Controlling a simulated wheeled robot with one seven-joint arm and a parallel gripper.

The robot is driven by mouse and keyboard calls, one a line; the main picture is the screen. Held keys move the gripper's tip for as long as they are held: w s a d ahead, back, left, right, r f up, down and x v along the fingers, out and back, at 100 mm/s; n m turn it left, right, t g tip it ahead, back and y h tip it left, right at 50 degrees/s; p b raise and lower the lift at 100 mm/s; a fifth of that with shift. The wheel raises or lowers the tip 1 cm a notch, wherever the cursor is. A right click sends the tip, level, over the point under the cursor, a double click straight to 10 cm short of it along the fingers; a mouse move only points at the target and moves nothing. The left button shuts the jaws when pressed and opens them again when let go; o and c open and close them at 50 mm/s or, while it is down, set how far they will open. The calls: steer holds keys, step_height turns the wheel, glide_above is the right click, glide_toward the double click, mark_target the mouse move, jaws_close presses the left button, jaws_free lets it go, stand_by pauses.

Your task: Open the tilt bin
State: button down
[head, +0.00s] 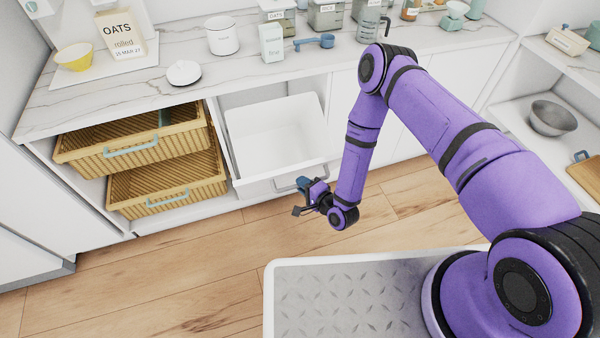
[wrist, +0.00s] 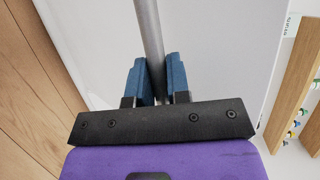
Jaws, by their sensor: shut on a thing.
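The tilt bin (head: 272,132) is a white open-topped box in the lower cabinet. It leans out from the cabinet, with its empty-looking inside showing from above. Its front panel (head: 255,189) faces the floor side. My gripper (head: 303,184) is at the right part of that front. In the wrist view, the blue fingers of my gripper (wrist: 157,82) are on both sides of a grey bar handle (wrist: 150,28) and shut on it. The white panel (wrist: 215,45) lies behind the bar. In the head view the gripper hides part of the handle.
Two wicker drawers (head: 128,150) with blue handles stick out to the left of the bin. White cabinet doors (head: 400,130) are to the right. Jars and boxes stand on the marble counter (head: 235,75) above. The wooden floor (head: 200,270) in front is clear.

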steer(key=shift+s+d+f, duration=0.15)
steer(key=shift+s+f, duration=0.15)
steer(key=c, duration=1.1)
jaws_free()
steer(key=v, duration=1)
steer(key=shift+s+d, duration=0.2)
steer(key=shift+s, duration=0.05)
steer(key=shift+d, duration=0.1)
